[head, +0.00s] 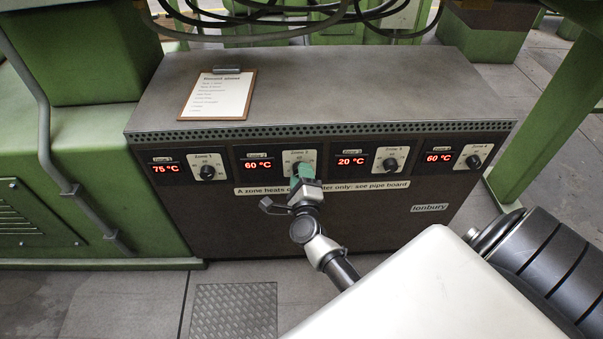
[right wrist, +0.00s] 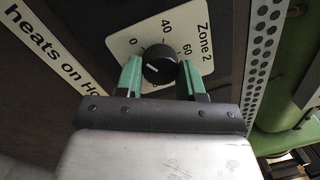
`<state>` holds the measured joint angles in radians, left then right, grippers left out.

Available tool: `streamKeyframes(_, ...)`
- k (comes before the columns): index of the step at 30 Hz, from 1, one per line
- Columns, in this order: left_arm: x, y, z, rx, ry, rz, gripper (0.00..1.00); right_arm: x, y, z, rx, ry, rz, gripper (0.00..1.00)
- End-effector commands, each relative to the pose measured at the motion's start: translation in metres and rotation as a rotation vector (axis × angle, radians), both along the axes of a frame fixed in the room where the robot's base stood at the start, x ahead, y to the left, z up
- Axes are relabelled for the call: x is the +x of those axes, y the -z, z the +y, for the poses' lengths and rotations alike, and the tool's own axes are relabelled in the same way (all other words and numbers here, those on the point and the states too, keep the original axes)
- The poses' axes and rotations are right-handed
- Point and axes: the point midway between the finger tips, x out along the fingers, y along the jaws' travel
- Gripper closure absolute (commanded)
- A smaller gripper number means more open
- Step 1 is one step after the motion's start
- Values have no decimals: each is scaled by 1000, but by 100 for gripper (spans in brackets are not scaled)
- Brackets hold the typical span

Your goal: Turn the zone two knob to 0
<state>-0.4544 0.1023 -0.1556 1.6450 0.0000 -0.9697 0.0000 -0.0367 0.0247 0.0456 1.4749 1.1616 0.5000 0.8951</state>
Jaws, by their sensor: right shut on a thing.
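The zone 2 knob (right wrist: 160,65) is round and black with a short white mark, on a pale dial plate (right wrist: 125,42) labelled "Zone 2" with 0, 40 and 60 readable. The mark shows on the knob's left part in the right wrist view; its exact reading is hard to tell. My right gripper (right wrist: 161,74) has its two green fingers on either side of the knob, shut on it. In the head view my right gripper (head: 303,172) covers most of this knob. The zone 2 display (head: 258,165) reads 60 °C. My left gripper is not in view.
Other knobs are zone 1 (head: 207,172), zone 3 (head: 390,165) and zone 4 (head: 473,161). Their displays read 75, 20 and 60 °C. A clipboard (head: 218,95) lies on the cabinet top (head: 340,90). Black cables hang behind. Green machinery (head: 70,150) stands at left.

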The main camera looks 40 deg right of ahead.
Motion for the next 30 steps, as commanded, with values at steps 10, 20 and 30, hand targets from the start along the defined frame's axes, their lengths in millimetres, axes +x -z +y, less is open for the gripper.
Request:
streamKeyframes(10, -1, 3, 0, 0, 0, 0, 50, 0, 0, 0, -10, -1, 5, 85)
streamKeyframes(20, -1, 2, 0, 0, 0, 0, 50, 0, 0, 0, -9, -1, 5, 36)
streamKeyframes(30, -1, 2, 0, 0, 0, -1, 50, -10, 1, 6, -7, 0, 6, 36)
